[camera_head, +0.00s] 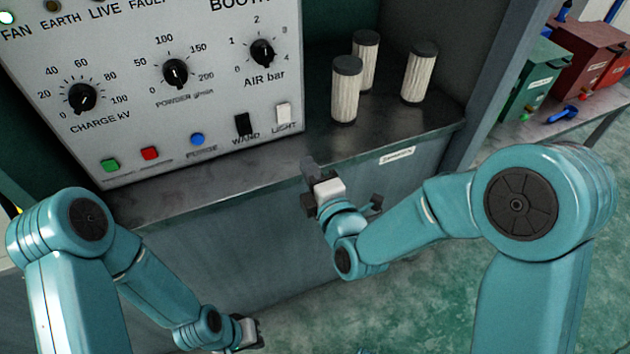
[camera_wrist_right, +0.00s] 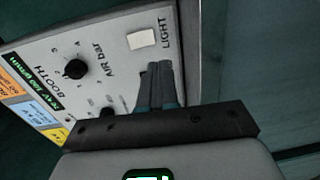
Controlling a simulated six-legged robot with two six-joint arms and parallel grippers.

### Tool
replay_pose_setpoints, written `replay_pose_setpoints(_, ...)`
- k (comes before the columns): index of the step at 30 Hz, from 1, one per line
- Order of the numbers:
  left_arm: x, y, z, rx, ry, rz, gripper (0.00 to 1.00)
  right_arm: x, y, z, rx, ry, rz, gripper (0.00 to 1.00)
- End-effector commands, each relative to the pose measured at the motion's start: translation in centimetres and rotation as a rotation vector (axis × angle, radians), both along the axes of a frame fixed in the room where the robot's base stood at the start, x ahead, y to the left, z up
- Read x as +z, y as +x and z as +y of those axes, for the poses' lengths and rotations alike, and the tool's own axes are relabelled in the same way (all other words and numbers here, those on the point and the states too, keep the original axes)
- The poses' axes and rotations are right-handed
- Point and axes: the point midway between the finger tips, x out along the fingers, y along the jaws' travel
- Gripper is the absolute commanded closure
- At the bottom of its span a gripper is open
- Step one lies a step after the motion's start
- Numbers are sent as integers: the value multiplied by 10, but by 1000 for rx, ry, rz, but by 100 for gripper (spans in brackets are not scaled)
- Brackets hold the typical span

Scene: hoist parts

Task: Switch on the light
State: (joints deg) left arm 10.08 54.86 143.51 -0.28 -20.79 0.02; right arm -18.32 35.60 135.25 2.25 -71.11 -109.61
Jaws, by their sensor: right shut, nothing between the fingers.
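The light switch (camera_head: 284,113) is a white rocker at the lower right of the grey control panel (camera_head: 215,125), above the label LIGHT. It also shows in the right wrist view (camera_wrist_right: 143,39), just beyond my fingertips. My right gripper (camera_head: 308,165) is shut and empty, in front of and below the switch, apart from it in the head view. Its closed fingers show in the right wrist view (camera_wrist_right: 160,68), pointing toward the panel near the switch. My left gripper (camera_head: 256,335) is low at the bottom of the head view, away from the panel; its fingers are too small to read.
A black WAND switch (camera_head: 243,125) sits just left of the light switch, with a blue button (camera_head: 197,139) further left. Several pleated filter cartridges (camera_head: 346,90) stand on the dark shelf (camera_head: 400,135) to the right. Red and green boxes (camera_head: 530,80) lie beyond.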

Motion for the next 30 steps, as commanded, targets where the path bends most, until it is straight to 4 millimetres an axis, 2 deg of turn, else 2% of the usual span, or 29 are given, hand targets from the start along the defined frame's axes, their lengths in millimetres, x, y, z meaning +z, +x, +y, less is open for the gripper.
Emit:
replay_pose_setpoints(3,-3,0,0,0,0,0,100,-3,-15,-5,0,0,1,100)
replay_pose_setpoints(6,-4,0,0,0,0,0,100,-3,-21,-7,-1,0,0,100)
replay_pose_setpoints(23,-3,0,0,0,0,0,100,-2,-25,-8,-2,0,0,100)
replay_pose_setpoints(26,9,0,0,0,0,0,100,1,-21,-21,-31,-2,19,100)
replay_pose_setpoints(28,28,0,0,0,0,0,100,-4,-17,-42,-76,-12,70,100)
replay_pose_setpoints(30,52,0,0,0,0,0,100,-21,-17,-70,-132,-26,162,100)
